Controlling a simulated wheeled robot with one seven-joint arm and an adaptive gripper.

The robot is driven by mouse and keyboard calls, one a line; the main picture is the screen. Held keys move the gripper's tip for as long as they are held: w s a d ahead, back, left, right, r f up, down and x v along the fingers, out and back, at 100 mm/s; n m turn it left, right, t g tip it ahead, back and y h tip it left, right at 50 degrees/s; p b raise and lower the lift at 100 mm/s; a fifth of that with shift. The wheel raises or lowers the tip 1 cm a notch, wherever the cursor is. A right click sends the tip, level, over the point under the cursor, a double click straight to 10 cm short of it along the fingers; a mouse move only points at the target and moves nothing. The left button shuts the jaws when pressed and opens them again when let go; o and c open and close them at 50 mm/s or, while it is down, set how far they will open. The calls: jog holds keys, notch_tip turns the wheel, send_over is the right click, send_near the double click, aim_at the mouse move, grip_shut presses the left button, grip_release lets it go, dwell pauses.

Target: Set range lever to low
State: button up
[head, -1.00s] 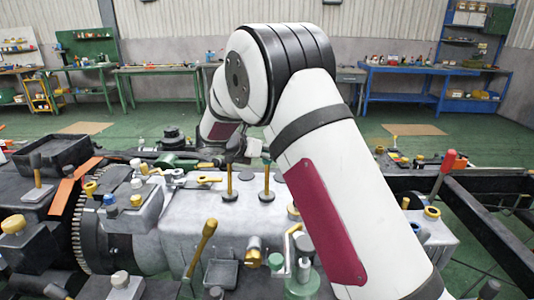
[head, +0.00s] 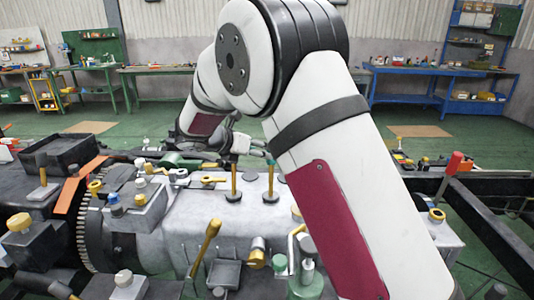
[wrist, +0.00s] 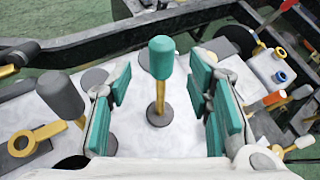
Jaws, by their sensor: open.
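In the wrist view a lever with a teal knob (wrist: 161,62) on a gold shaft rises from a dark round base on the pale housing (wrist: 135,135). It stands between the teal-padded fingers of my open gripper (wrist: 160,80), with a gap visible on each side. A second lever with a grey knob (wrist: 62,95) stands left of the fingers. In the head view my gripper (head: 252,147) is small above the housing. Two gold shafts (head: 234,183) (head: 270,184) stand below it. I cannot tell which is the teal-knobbed one, and no label shows.
A yellow ring fitting (wrist: 28,143) lies left in the wrist view, with capped fittings (wrist: 281,77) at the right. A dark frame rail (wrist: 90,42) runs behind. In the head view, a toothed ring (head: 87,222) is left and a red-topped lever (head: 453,165) stands right.

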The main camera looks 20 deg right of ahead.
jog(key=shift+v, duration=2.45)
jog(key=s+d+r+m+g+y+p, duration=0.1)
jog(key=s+d+r+m, duration=0.2)
jog(key=s+m, duration=0.35)
jog(key=s+d+r+m+g+y, duration=0.1)
jog(key=s+d+r+m+y, duration=0.2)
jog(key=s, duration=0.6)
jog(key=s+d+r+m+g+p, duration=0.1)
jog(key=s+d+r+m+g, duration=0.2)
jog(key=s, duration=0.5)
jog(key=s+a+f+m+t+y+p, duration=0.1)
jog(key=s+m+y, duration=0.2)
jog(key=s+m, duration=0.4)
jog(key=s+a+f+m+t+y, duration=0.1)
jog(key=s+m+y, duration=0.2)
jog(key=s+m, duration=0.4)
jog(key=s, duration=0.6)
jog(key=shift+s+a+m+p, duration=0.25)
jog(key=shift+a+m+p, duration=0.1)
jog(key=shift+d, duration=0.1)
